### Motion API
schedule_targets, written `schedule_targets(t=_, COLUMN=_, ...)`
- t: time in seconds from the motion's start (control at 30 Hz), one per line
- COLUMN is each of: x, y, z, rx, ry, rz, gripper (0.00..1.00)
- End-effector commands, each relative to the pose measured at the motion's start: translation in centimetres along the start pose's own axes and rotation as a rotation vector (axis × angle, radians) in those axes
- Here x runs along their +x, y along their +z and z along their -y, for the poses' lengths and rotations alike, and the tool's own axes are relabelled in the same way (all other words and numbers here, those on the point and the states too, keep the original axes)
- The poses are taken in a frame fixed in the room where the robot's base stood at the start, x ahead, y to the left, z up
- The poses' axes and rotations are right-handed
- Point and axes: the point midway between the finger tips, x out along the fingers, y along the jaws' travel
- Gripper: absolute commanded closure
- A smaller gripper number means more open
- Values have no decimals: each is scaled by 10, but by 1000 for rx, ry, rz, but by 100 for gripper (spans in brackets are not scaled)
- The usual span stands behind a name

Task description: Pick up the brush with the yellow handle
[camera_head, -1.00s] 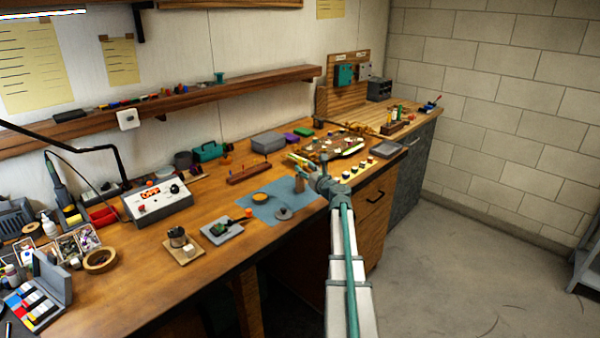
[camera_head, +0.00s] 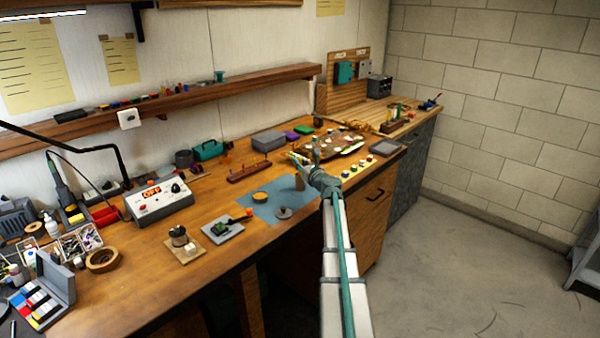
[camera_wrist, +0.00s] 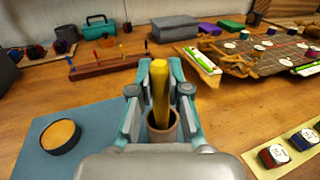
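The yellow handle (camera_wrist: 160,92) of the brush stands nearly upright in a brown round cup (camera_wrist: 162,130) in the wrist view. The brush's lower end is hidden in the cup. My gripper (camera_wrist: 157,82) is open, with one finger on each side of the handle and a gap visible on both sides. In the head view my gripper (camera_head: 302,160) is over the bench, just above the cup (camera_head: 299,182), and the handle is too small to make out there.
The cup stands at the edge of a blue mat (camera_wrist: 60,150), with a round orange-topped tin (camera_wrist: 60,136) to its left. A wooden tool rack (camera_wrist: 105,66) lies behind. A cluttered brown board (camera_wrist: 255,52) is at right, with paint pots (camera_wrist: 272,158) on a strip nearer.

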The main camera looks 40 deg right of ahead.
Motion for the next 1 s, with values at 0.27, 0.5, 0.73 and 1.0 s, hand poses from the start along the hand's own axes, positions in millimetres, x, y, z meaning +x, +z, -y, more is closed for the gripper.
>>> schedule_targets(t=0.27, x=0, y=0, z=0, rx=0, ry=0, rz=0, gripper=98)
schedule_targets(t=0.5, x=0, y=9, z=0, rx=-2, ry=0, rz=1, gripper=98)
schedule_targets(t=0.73, x=0, y=47, z=0, rx=-3, ry=0, rz=3, gripper=98)
schedule_targets(t=1.0, x=0, y=89, z=0, rx=-3, ry=0, rz=1, gripper=98)
